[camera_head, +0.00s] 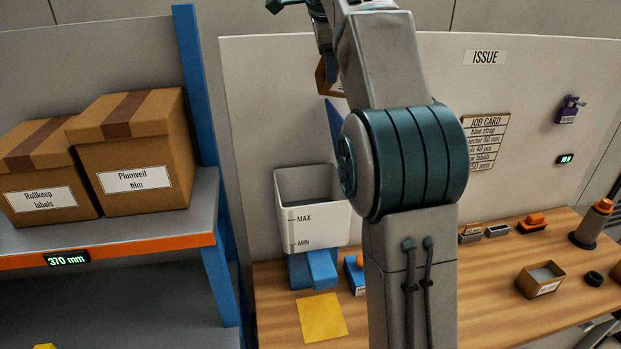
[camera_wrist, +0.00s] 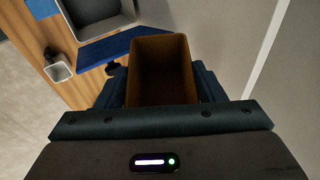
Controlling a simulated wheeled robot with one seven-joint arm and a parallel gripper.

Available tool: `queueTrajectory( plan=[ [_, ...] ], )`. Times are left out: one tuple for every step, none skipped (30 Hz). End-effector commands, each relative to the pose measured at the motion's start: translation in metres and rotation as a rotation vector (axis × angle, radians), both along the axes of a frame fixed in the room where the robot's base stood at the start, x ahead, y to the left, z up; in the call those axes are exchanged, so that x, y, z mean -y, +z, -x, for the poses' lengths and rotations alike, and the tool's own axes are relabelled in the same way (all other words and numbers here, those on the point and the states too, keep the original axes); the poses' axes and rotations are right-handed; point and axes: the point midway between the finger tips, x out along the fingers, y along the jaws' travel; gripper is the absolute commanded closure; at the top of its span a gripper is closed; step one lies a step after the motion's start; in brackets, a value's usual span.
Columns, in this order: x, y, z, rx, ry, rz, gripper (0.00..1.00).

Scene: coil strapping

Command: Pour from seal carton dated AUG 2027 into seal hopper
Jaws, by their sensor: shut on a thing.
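My gripper (camera_wrist: 160,78) is shut on an open-topped brown carton (camera_wrist: 162,62), which sits between the two dark fingers in the wrist view. The carton's inside is dark, and I cannot tell what it holds. No date label shows on it. In the head view only a small part of the carton (camera_head: 326,80) shows, high up behind my arm. The seal hopper (camera_head: 312,212) is a white open bin marked MAX and MIN, above a blue base on the bench. It also shows in the wrist view (camera_wrist: 97,28), up and left of the carton, apart from it.
A blue panel (camera_wrist: 122,46) lies between hopper and carton in the wrist view. A second small open carton (camera_head: 541,281) stands on the bench (camera_head: 480,300) at right. A yellow sheet (camera_head: 321,318) lies below the hopper. Shelf boxes (camera_head: 135,155) stand at left.

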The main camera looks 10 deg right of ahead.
Motion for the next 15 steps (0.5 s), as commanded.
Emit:
queueTrajectory(
  plan=[
    [0.006,-0.002,-0.001,-0.002,-0.004,-0.024,0.92],
    [0.009,-0.002,-0.001,-0.003,-0.003,-0.038,0.92],
    [0.012,-0.003,-0.001,-0.005,-0.003,-0.057,0.92],
    [0.015,-0.003,-0.001,-0.006,-0.002,-0.073,0.92],
    [0.018,-0.003,-0.001,-0.007,-0.004,-0.087,0.92],
    [0.021,-0.003,-0.001,-0.007,-0.002,-0.106,0.92],
    [0.023,-0.004,-0.001,-0.009,-0.003,-0.125,0.92],
    [0.024,-0.005,-0.002,-0.010,-0.003,-0.146,0.92],
    [0.026,-0.006,-0.002,-0.011,-0.002,-0.172,0.92],
    [0.027,-0.006,-0.002,-0.013,-0.002,-0.192,0.92],
    [0.029,-0.007,-0.002,-0.014,-0.002,-0.211,0.92],
    [0.030,-0.008,-0.002,-0.017,-0.003,-0.238,0.92],
    [0.032,-0.009,-0.002,-0.018,-0.002,-0.258,0.92],
    [0.033,-0.008,-0.003,-0.018,-0.002,-0.278,0.92],
    [0.035,-0.005,-0.003,-0.019,-0.002,-0.305,0.92]
  ],
)
